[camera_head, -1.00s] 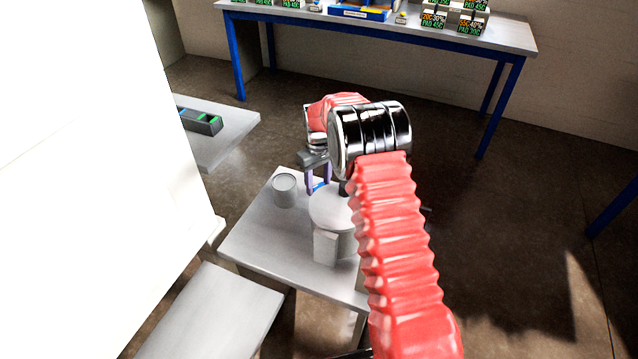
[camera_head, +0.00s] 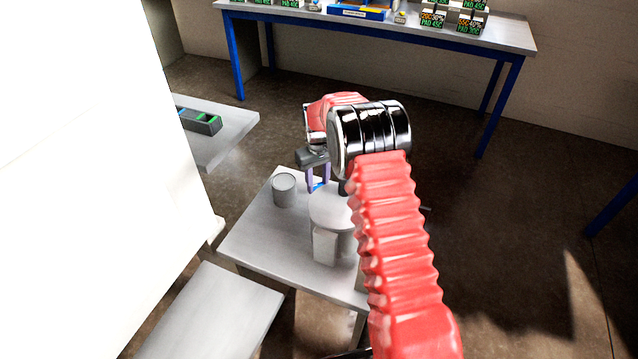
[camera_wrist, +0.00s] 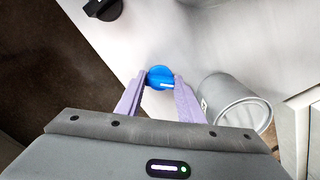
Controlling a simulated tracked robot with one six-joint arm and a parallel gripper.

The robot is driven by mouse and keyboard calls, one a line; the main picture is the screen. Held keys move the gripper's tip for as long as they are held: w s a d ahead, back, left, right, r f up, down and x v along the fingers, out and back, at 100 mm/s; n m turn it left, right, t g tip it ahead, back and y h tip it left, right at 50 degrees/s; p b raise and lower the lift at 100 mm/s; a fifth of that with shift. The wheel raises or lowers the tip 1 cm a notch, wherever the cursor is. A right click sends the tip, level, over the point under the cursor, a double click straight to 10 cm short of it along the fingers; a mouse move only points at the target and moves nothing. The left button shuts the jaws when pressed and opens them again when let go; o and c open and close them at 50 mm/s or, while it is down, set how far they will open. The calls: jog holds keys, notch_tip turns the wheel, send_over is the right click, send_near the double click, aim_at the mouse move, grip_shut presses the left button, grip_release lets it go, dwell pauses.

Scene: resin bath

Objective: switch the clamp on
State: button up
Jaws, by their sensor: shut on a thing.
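The mark runs roughly sideways, toward the right finger. My gripper (camera_wrist: 160,80) has its two purple fingers shut on the knob, one on each side. The clamp itself I cannot make out for sure.
The grey can (camera_wrist: 236,104) stands close to the right finger. The white round-topped device (camera_head: 331,212) stands beside my gripper on the small table (camera_head: 262,240). A black part (camera_wrist: 103,8) shows at the wrist view's upper left. A long blue-legged table (camera_head: 400,27) stands at the back.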

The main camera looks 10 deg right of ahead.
aim_at(318, 185)
jog(key=shift+m, duration=2)
jog(key=o, duration=1.1)
jog(key=shift+c, duration=0.2)
notch_tip(318, 185, up, 14)
jog(key=shift+f, duration=0.15)
